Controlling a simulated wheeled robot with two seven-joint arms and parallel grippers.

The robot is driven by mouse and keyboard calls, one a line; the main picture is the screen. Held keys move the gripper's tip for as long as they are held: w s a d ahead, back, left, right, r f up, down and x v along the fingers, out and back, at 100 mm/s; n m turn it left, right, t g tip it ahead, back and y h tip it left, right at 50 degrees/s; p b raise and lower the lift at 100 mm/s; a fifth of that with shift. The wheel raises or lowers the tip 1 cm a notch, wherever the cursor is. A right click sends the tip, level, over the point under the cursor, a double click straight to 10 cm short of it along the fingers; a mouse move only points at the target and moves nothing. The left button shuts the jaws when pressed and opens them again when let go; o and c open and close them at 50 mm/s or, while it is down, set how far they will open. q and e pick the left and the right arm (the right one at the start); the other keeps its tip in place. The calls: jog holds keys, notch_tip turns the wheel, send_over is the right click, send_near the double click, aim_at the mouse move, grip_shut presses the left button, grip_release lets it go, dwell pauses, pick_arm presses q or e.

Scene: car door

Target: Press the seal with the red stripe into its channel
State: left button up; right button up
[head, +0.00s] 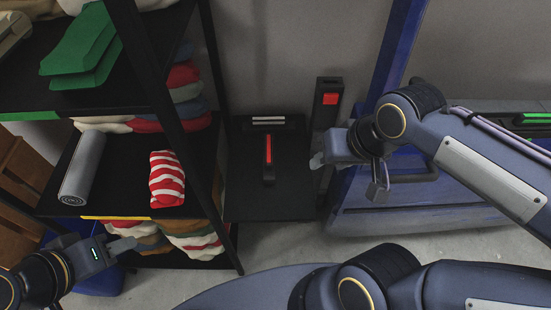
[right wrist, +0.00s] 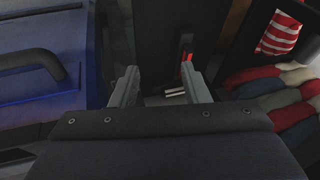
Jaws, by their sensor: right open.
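The seal with the red stripe (head: 268,158) appears as a short dark bar standing on or against a black surface (head: 245,200) in the middle of the head view. Its red stripe also shows between the fingers in the right wrist view (right wrist: 187,62). I cannot make out its channel. My right gripper (head: 347,175) is open and empty, to the right of the seal and apart from it, in front of the dark post; it also shows in the right wrist view (right wrist: 160,88). My left gripper (head: 122,246) is at the lower left, far from the seal; its jaw opening is unclear.
A white-striped dark piece (head: 268,121) lies behind the seal. A blue panel with a handle (head: 400,205) is at right. A black shelf (head: 115,200) at left holds a grey roll (head: 82,170) and striped cloth (head: 166,180).

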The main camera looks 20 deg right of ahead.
jog(key=w+a+f+h+b, duration=0.25)
jog(key=w+f+b, duration=0.2)
jog(key=w, duration=0.25)
jog(key=m+h+b, duration=0.1)
jog(key=b, duration=0.3)
send_near(269, 149)
jog(key=shift+d+f, duration=0.15)
jog(key=shift+f, duration=0.6)
jog(key=shift+w+f, duration=0.2)
jog(key=shift+f, duration=0.05)
jog(key=b+x, duration=0.3)
jog(key=x, duration=0.4)
jog(key=shift+w, duration=0.2)
grip_shut()
